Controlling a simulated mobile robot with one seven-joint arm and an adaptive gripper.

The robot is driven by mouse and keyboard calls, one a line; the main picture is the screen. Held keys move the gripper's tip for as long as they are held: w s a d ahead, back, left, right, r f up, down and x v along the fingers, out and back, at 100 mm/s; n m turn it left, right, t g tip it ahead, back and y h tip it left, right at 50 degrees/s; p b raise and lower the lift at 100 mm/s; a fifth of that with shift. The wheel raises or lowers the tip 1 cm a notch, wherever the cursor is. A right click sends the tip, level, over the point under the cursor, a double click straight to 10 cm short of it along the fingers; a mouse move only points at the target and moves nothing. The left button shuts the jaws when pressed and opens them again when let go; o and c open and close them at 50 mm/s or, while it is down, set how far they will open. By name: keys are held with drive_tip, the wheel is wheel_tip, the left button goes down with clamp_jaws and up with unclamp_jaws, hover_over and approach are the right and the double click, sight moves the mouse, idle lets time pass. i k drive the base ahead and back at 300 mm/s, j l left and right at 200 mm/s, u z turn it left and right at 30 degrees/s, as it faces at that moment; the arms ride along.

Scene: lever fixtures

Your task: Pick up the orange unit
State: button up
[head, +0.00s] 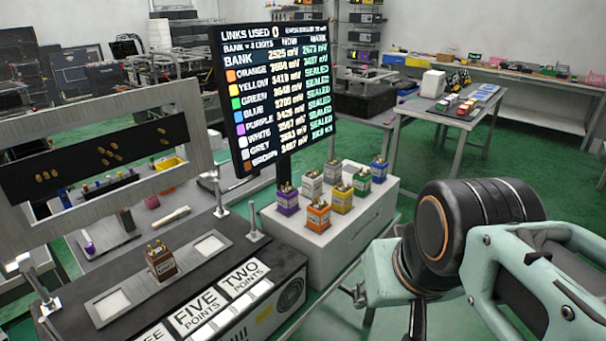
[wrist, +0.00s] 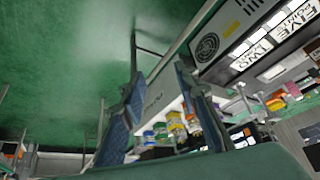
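The orange unit (head: 318,216) stands upright near the front edge of a pale grey box (head: 345,240), between the purple unit (head: 288,203) and the yellow unit (head: 341,199). In the head view my arm is at the right, apart from the units, and its fingers cannot be made out. In the wrist view my gripper (wrist: 158,76) has its two blue fingers spread with nothing held between them. Several small coloured units (wrist: 176,126) show beyond the fingers there, but I cannot tell which is the orange one.
White, grey, green (head: 361,182) and blue (head: 379,171) units crowd behind the orange one. A brown unit (head: 161,262) stands on the dark fixture at left. A display board (head: 275,95) rises behind the box. Green floor lies open at right.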

sight(318, 211)
drive_tip(key=i+l+u, duration=0.1)
drive_tip(key=l, duration=0.25)
drive_tip(key=i+l+u, duration=0.15)
drive_tip(key=l, duration=0.25)
drive_tip(key=k+l+u, duration=0.3)
drive_tip(key=k, duration=0.15)
drive_tip(key=i+l+z, duration=0.15)
drive_tip(key=i, duration=0.3)
